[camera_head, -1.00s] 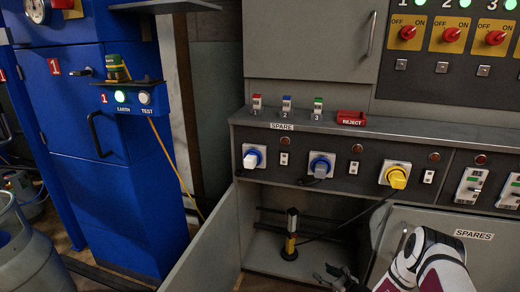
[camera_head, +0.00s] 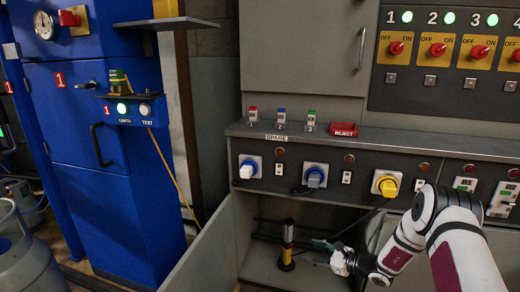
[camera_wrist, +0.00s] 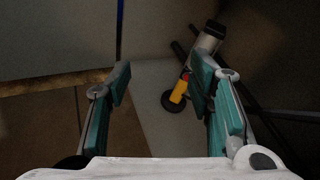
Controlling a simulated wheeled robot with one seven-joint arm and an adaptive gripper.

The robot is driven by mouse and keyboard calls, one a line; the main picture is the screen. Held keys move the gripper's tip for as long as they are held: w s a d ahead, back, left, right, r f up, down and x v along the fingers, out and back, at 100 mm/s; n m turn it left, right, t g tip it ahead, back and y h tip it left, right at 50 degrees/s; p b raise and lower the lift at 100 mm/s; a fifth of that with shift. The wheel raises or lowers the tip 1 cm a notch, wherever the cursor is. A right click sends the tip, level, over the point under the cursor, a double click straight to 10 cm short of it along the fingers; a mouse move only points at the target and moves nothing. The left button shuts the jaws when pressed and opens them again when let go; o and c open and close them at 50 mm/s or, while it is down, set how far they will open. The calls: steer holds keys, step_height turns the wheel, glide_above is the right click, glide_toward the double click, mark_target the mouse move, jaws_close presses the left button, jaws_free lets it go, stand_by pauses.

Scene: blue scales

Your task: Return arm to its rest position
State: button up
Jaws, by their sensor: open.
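My gripper (camera_head: 322,252) is at the lower middle of the head view, in front of the open lower cabinet (camera_head: 262,262). Its fingers are apart and nothing is between them. In the wrist view my gripper (camera_wrist: 165,90) also shows open, with teal finger pads left and right. A black, yellow and white upright device (camera_head: 288,245) stands on the cabinet floor just left of my gripper. In the wrist view this device (camera_wrist: 178,90) shows beyond and beside the right finger, and part of it is covered by that finger. My white and black arm comes in from the right.
An open grey cabinet door (camera_head: 195,258) stands left of the opening. The panel above has a yellow plug (camera_head: 387,184) with a black cable hanging near my arm. A blue cabinet (camera_head: 100,160) and a grey cylinder (camera_head: 25,255) are at the left.

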steer(key=s+a+r+n+g+y, duration=0.1)
steer(key=s+a+r+n+g, duration=0.25)
steer(key=r, duration=0.65)
steer(key=s+a+r+n+g+y, duration=0.1)
steer(key=s+a+r+n+g, duration=0.3)
steer(key=r, duration=0.7)
steer(key=s+a+r+n+g+h, duration=0.2)
steer(key=s+a+r+n, duration=0.2)
steer(key=s+r+n, duration=0.65)
steer(key=s+d+r+n+g+h, duration=0.1)
steer(key=s+r+h, duration=0.25)
steer(key=s, duration=0.85)
steer(key=s+d+r+n+h, duration=0.2)
steer(key=s+r, duration=0.2)
steer(key=s, duration=0.7)
steer(key=s+d+f+n+t+h, duration=0.1)
steer(key=s+d+h, duration=0.25)
steer(key=s, duration=0.35)
steer(key=s+d+f+n+h, duration=0.1)
steer(key=s+d+n+h, duration=0.1)
steer(key=s+d, duration=0.4)
step_height(320, 180, up, 40)
steer(key=s+a+t+p, duration=0.1)
steer(key=t+p, duration=0.3)
steer(key=p, duration=3.4)
steer(key=shift+s+a+p, duration=0.15)
steer(key=shift+a+p, duration=0.05)
steer(key=shift+p, duration=0.1)
